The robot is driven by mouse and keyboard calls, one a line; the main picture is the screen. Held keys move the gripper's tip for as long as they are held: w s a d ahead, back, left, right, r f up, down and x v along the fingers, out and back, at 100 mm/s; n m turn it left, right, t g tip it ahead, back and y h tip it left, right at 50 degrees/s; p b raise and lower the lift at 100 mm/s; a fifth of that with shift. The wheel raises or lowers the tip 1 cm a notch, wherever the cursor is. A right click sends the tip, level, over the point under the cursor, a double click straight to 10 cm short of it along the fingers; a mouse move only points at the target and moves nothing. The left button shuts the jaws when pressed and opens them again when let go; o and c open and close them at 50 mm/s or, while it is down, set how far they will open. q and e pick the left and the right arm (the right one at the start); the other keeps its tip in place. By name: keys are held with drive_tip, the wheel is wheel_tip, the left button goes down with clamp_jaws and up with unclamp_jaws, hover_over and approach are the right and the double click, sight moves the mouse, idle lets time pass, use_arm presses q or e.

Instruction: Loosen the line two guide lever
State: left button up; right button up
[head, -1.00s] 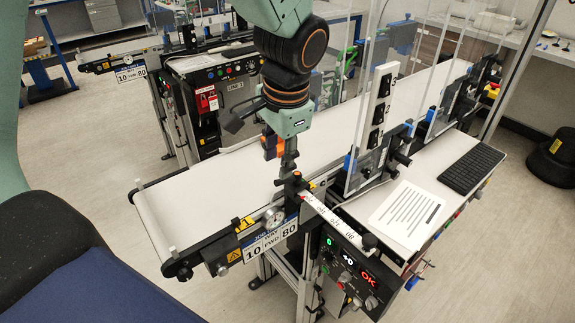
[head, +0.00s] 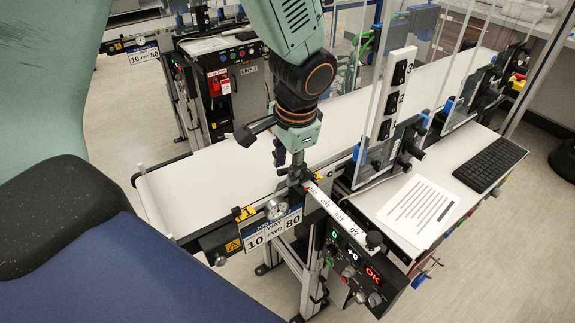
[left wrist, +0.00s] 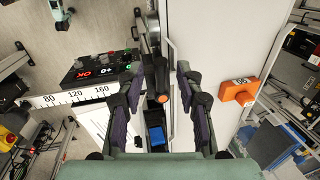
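The guide lever (left wrist: 161,82) is a black handle with an orange end, seen nearly end-on in the left wrist view. It stands between the two fingers of my left gripper (left wrist: 160,76), with a gap on both sides. The left gripper is open. In the head view my left gripper (head: 296,176) points down over the near edge of the belt, at the end of the white scale, and hides the lever. The white guide scale (head: 340,212) carries black numbers and also shows in the left wrist view (left wrist: 62,98). My right gripper is not in view.
The white conveyor belt (head: 200,185) runs behind the gripper. A control panel (head: 352,270) with a red OK display is below the scale. Clear upright panels and a numbered switch post (head: 392,95) stand right of the gripper. An orange block (left wrist: 239,91) is on the belt side.

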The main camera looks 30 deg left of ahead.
use_arm(q)
drive_tip(key=shift+w+d+f, duration=0.1)
drive_tip(key=shift+f, duration=0.05)
drive_tip(key=shift+s+a, duration=0.35)
drive_tip(key=shift+s, duration=0.1)
drive_tip(key=shift+c, duration=0.2)
drive_tip(key=shift+a, duration=0.1)
drive_tip(key=shift+c, duration=0.6)
drive_tip(key=shift+w+d, duration=0.3)
drive_tip(key=shift+w, duration=0.05)
drive_tip(key=c, duration=0.5)
clamp_jaws()
drive_tip(key=shift+s+a, duration=0.1)
drive_tip(key=shift+s, duration=0.05)
